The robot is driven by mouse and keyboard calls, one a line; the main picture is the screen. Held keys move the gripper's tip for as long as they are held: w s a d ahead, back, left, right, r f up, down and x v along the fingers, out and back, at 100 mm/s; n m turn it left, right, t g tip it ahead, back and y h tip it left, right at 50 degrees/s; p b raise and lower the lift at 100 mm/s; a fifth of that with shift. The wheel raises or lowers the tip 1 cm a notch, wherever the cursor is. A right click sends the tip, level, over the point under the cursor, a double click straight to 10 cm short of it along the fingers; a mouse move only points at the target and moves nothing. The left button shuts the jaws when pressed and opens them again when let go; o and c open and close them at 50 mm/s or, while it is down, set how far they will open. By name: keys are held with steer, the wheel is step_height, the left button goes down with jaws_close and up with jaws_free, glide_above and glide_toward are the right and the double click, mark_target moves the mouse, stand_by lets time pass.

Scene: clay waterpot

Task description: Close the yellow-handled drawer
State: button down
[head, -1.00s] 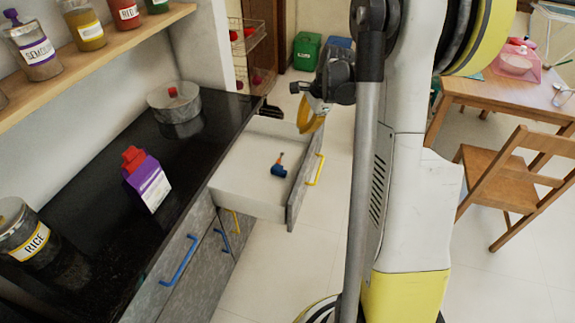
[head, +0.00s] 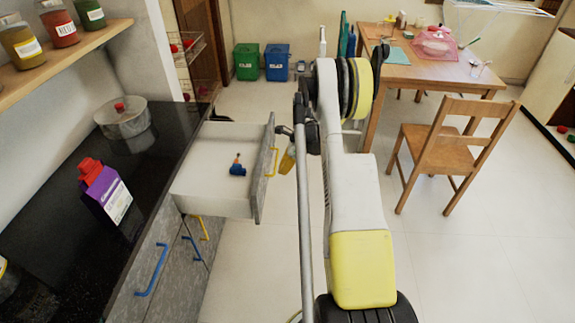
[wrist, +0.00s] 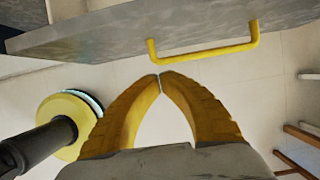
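The drawer (head: 212,172) is pulled out from the counter, with a grey front and a yellow handle (head: 272,161). A small blue and orange tool (head: 237,166) lies inside it. In the wrist view the yellow handle (wrist: 205,50) and the grey drawer front (wrist: 180,25) are ahead of my gripper. My gripper (wrist: 160,80) has its two yellow fingers with tips together and nothing between them. The tips are a little short of the handle in the picture. In the head view my gripper (head: 287,160) is just right of the drawer front, partly hidden by my arm.
The black countertop (head: 150,170) holds a purple carton (head: 105,192) and a pot (head: 123,120). Lower drawers have a blue handle (head: 152,270) and another yellow handle (head: 201,228). A wooden chair (head: 440,150) and table (head: 420,70) stand right. Floor between is clear.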

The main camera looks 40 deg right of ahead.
mark_target(274, 174)
steer(key=shift+w+a+f+b, duration=0.35)
steer(key=shift+w+a+f, duration=0.05)
steer(key=shift+w+a, duration=0.25)
steer(key=shift+w+a+f+b, duration=0.4)
steer(key=shift+w+a, duration=0.1)
steer(key=shift+w, duration=0.1)
steer(key=shift+w+a+r, duration=0.15)
steer(key=shift+w+a, duration=0.2)
steer(key=shift+w, duration=0.1)
